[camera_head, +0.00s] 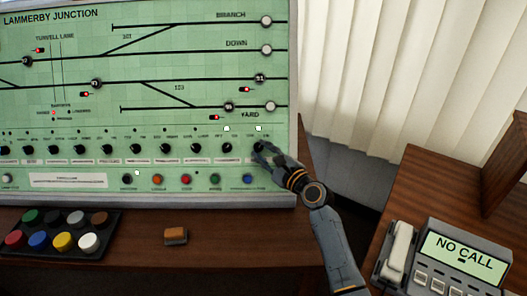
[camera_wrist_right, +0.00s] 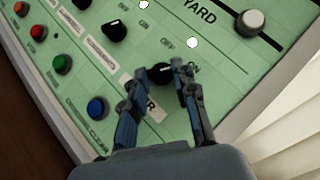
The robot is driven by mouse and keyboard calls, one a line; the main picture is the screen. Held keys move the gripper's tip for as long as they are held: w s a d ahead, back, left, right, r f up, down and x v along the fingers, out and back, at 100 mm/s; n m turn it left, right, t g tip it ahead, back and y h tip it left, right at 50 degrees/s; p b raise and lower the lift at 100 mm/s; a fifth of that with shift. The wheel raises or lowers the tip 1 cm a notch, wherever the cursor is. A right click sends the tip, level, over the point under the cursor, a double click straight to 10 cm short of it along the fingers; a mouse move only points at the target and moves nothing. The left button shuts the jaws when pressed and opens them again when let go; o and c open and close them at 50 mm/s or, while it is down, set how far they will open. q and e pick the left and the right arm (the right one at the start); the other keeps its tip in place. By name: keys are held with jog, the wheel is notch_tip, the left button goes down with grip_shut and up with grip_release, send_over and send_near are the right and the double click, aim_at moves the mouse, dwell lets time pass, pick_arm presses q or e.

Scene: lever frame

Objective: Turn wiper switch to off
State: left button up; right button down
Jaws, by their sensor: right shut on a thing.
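The wiper switch is a black rotary knob (camera_wrist_right: 160,73) at the right end of the knob row on the green panel. OFF and ON are printed above it, and a label (camera_wrist_right: 155,108) ending in "R" is partly hidden below it. My right gripper (camera_wrist_right: 167,70) has its fingers around this knob and is shut on it. In the head view the right gripper (camera_head: 263,151) covers most of the knob. I cannot tell which mark the knob points at. A lit white lamp (camera_wrist_right: 192,42) sits above it. My left gripper is not in view.
A neighbouring black knob (camera_wrist_right: 114,31) and a blue button (camera_wrist_right: 97,107) are close to the fingers. The green panel (camera_head: 205,60) stands on a wooden desk (camera_head: 235,235). A black button tray (camera_head: 107,222), an orange-brown block (camera_head: 175,236) and a phone unit (camera_head: 460,255) are nearby.

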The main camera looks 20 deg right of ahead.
jog(key=shift+d+r+n+g+p, duration=0.1)
jog(key=shift+r+n+g+p, duration=0.25)
jog(key=shift+n+p, duration=0.3)
jog(key=n+g+p, duration=0.2)
jog(key=n+p, duration=0.1)
jog(key=p, duration=0.1)
jog(key=n+g+p, duration=0.2)
jog(key=p, duration=0.2)
jog(key=r+n+g+p, duration=0.1)
jog(key=n+g+p, duration=0.2)
jog(key=p, duration=0.1)
jog(key=shift+w+d+r+n, duration=0.1)
jog(key=shift+w+n, duration=0.2)
jog(key=shift+n, duration=0.05)
jog(key=n+g+p, duration=0.1)
jog(key=n+p, duration=0.1)
jog(key=shift+w+g+p, duration=0.15)
jog(key=shift+g+p, duration=0.1)
jog(key=shift+p, duration=0.05)
jog(key=shift+h, duration=0.3)
jog(key=c, duration=1)
grip_release()
jog(key=shift+c, duration=0.2)
